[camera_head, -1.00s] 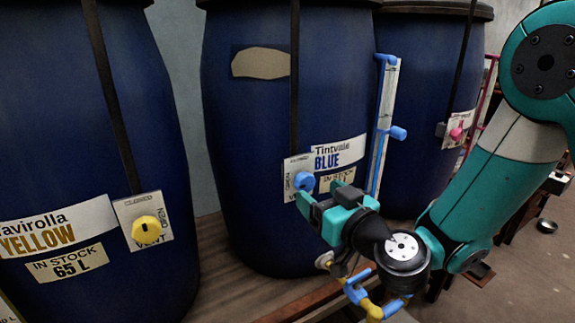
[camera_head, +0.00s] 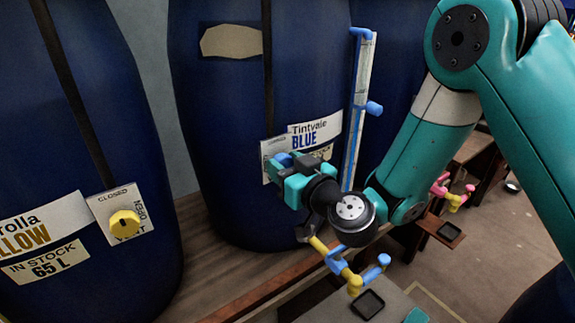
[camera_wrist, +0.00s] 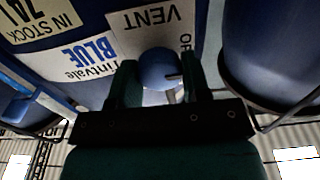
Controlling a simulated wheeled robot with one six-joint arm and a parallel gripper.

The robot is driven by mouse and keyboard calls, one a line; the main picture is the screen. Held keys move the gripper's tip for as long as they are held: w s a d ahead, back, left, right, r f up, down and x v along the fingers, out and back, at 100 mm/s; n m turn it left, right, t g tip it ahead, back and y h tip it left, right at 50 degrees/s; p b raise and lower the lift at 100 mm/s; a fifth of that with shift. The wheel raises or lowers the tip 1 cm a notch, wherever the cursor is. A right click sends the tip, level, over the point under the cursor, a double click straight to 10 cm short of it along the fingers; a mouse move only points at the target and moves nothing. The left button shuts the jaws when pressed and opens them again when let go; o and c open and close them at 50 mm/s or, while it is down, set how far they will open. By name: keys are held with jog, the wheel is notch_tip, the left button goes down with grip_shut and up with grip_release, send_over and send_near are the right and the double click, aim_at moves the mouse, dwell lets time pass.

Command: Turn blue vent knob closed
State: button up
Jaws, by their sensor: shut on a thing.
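The blue vent knob (camera_wrist: 159,70) sits on a white vent plate (camera_wrist: 146,27) on the blue vat (camera_head: 225,100) labelled Tintvale BLUE. In the wrist view the knob is between my two teal fingers, and a pale slot line shows on its right side. My gripper (camera_wrist: 160,82) is shut on the knob. In the head view my gripper (camera_head: 287,172) is against the plate and hides most of it; a bit of the blue knob shows at its upper left. The OPEN and CLOSED marks are mostly hidden there.
A yellow vent knob (camera_head: 124,223) is on the vat at left. A blue sight tube (camera_head: 358,110) stands right of the blue label. Below my wrist, a yellow and blue pipe valve (camera_head: 345,268) juts out over the wooden bench edge (camera_head: 235,300).

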jog(key=m, duration=0.4)
jog(key=shift+f+m, duration=0.1)
jog(key=shift+m, duration=0.3)
jog(key=m, duration=0.4)
jog(key=shift+m, duration=0.3)
jog(key=m, duration=0.4)
jog(key=shift+d, duration=0.1)
jog(key=shift+m, duration=2.2)
jog(key=o, duration=0.9)
